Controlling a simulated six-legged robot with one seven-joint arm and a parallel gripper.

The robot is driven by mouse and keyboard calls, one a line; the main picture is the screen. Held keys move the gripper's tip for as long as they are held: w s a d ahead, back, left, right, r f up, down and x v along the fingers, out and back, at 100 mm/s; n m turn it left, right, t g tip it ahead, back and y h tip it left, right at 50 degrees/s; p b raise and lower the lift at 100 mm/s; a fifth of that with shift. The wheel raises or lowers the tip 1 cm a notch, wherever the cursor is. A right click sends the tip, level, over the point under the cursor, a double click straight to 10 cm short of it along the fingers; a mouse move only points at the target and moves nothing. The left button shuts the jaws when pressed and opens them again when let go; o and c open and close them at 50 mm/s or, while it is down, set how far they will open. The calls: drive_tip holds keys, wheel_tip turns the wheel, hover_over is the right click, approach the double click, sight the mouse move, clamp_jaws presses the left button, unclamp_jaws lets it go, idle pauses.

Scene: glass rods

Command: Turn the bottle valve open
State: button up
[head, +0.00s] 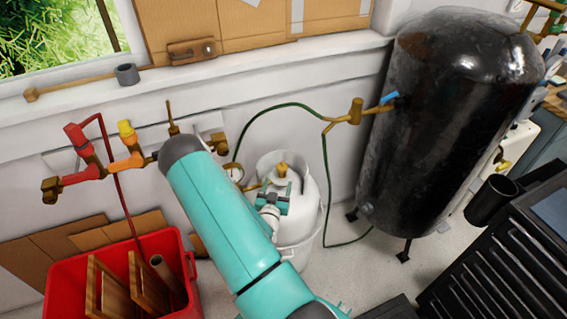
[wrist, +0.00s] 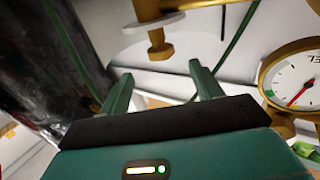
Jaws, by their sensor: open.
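The white gas bottle (head: 305,215) stands on the floor against the wall, with a brass valve (head: 283,169) on top. My gripper (head: 277,189) is at the bottle's top, close to the valve, and partly hidden by my teal arm. In the wrist view my gripper (wrist: 160,80) has its two green fingers spread apart with nothing held between them. A brass fitting (wrist: 157,42) with a pale disc appears just beyond the fingertips, apart from them. I cannot tell for certain whether it is the valve's handle.
A pressure gauge (wrist: 298,82) is close on the gripper's right in the wrist view. A green hose (head: 328,180) runs near the bottle. A large black tank (head: 440,120) stands to the right, a red bin (head: 65,285) with boards at lower left, and a black cabinet (head: 500,260) at lower right.

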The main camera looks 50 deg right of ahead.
sight(280, 163)
drive_tip(key=x, duration=1.1)
drive_tip(key=shift+w+d, duration=0.15)
drive_tip(key=c, duration=1)
drive_tip(key=shift+n+t+y, duration=0.3)
drive_tip(key=shift+n+t, duration=0.1)
drive_tip(key=shift+t, duration=0.2)
drive_tip(key=n+t+y, duration=0.2)
drive_tip(key=n+t, duration=0.1)
drive_tip(key=shift+w+t+y, duration=0.15)
drive_tip(key=shift+t+y, duration=0.25)
drive_tip(key=shift+w+a+n+t+y, duration=0.1)
drive_tip(key=shift+a+n+t+y, duration=0.05)
drive_tip(key=shift+n+t+y, duration=0.5)
drive_tip(key=shift+w+a+n+t+y, duration=0.15)
drive_tip(key=shift+n+t+y, duration=0.3)
drive_tip(key=shift+y, duration=0.3)
